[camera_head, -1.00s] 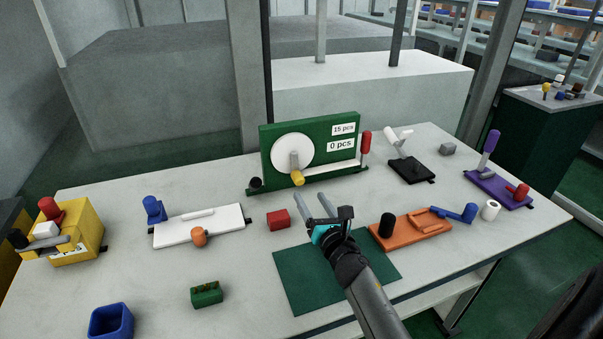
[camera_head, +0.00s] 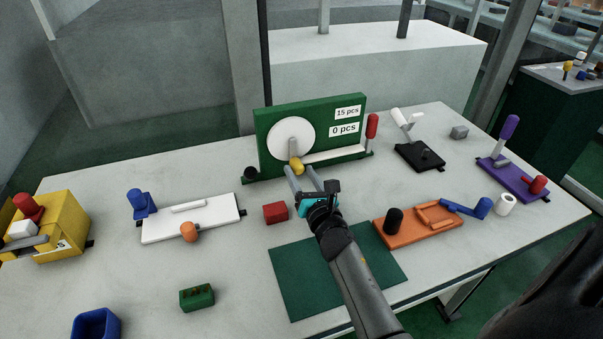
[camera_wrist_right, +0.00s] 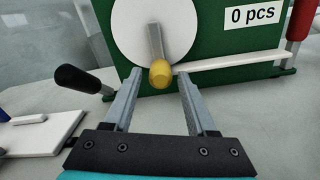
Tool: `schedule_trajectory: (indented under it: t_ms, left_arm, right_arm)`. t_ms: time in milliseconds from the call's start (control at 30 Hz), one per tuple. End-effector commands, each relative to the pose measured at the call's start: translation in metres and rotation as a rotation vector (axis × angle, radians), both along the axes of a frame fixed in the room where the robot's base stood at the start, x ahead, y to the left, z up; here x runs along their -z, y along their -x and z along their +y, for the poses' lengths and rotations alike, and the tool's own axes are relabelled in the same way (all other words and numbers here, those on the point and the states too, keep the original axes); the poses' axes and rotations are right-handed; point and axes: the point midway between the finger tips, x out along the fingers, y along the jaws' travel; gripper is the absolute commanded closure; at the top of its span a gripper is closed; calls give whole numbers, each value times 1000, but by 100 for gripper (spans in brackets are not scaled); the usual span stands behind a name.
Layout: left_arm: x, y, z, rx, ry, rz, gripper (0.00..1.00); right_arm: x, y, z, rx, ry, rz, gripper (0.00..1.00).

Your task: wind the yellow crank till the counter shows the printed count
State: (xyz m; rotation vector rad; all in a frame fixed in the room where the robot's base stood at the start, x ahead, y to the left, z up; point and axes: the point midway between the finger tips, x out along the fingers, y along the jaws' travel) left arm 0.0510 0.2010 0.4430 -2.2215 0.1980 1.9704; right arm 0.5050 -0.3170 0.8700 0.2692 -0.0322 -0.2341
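The green counter unit (camera_head: 345,103) stands upright at the back of the table. It has a white disc (camera_head: 281,137) and a grey crank arm with a yellow knob (camera_head: 297,165) pointing down. The printed label (camera_head: 348,113) reads 15 pcs and the counter (camera_head: 344,129) reads 0 pcs. My right gripper (camera_head: 301,170) is open, its fingers reaching toward the yellow knob. In the right wrist view the yellow knob (camera_wrist_right: 160,73) shows between and just beyond the open fingertips (camera_wrist_right: 160,74); contact is not visible. My left gripper is not in view.
The unit also has a red handle (camera_head: 372,126) at its right and a black knob (camera_head: 250,172) at its left. A red block (camera_head: 275,212), a white fixture (camera_head: 215,222) and an orange fixture (camera_head: 425,228) lie nearby. A green mat (camera_head: 310,290) lies in front.

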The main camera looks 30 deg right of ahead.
Motion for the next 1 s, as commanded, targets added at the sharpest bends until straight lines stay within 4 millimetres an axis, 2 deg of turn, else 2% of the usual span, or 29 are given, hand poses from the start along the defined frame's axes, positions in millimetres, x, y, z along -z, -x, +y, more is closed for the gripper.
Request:
schedule_trajectory:
  t_ms: [33, 400, 500, 1000]
  left_arm:
    - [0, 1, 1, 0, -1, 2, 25]
    - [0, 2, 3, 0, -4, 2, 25]
    - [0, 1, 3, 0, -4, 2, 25]
    - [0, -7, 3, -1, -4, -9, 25]
  right_arm:
    - [0, 0, 0, 0, 0, 0, 50]
    - [0, 0, 0, 0, 1, 0, 91]
    - [0, 0, 0, 0, 1, 0, 100]
    - [-1, -1, 2, 0, -52, -14, 100]
